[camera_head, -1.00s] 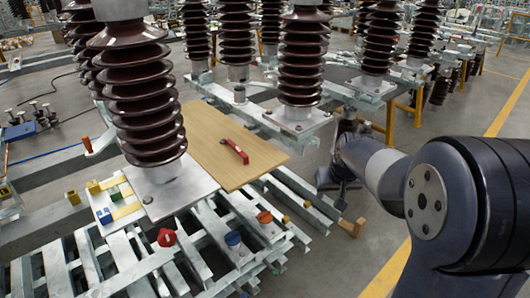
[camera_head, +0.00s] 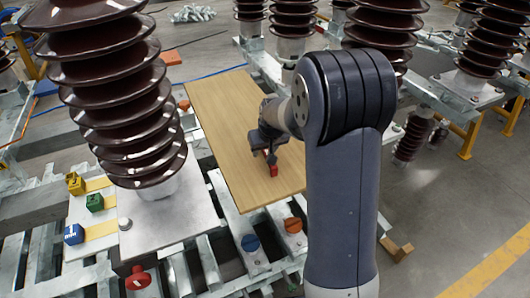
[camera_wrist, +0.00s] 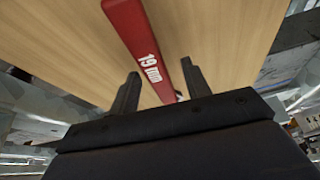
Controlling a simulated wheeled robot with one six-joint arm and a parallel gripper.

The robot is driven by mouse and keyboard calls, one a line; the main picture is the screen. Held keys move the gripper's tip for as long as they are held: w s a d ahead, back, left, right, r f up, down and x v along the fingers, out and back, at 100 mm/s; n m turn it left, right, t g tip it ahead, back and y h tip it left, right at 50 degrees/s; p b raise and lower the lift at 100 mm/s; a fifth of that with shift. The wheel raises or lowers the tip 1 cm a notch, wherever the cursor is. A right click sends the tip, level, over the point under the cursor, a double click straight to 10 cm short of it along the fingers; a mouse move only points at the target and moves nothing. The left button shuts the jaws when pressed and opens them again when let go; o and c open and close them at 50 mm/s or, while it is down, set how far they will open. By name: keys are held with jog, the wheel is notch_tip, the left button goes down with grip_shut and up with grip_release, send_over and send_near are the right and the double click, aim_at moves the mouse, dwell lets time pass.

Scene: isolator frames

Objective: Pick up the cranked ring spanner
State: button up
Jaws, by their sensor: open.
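The red spanner (camera_head: 272,168) lies on a light wooden board (camera_head: 215,105); my gripper hides part of it in the head view. In the wrist view its red handle (camera_wrist: 142,38), marked "19 mm", runs from the top edge down between my fingers. My gripper (camera_wrist: 160,70) is open, with one dark finger on each side of the handle. I cannot tell whether either finger touches it. In the head view my gripper (camera_head: 269,146) is over the spanner, close above the board.
A tall brown ribbed insulator (camera_head: 115,90) stands left of the board. Blue (camera_head: 250,243), orange (camera_head: 293,225) and red (camera_head: 138,280) round pieces sit on the metal frame in front. Yellow (camera_head: 75,184), green (camera_head: 95,202) and blue (camera_head: 74,234) blocks are at the left. More insulators stand behind.

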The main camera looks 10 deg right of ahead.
jog(key=shift+w+f, duration=0.1)
jog(key=shift+f, duration=0.2)
jog(key=shift+c, duration=0.3)
grip_shut()
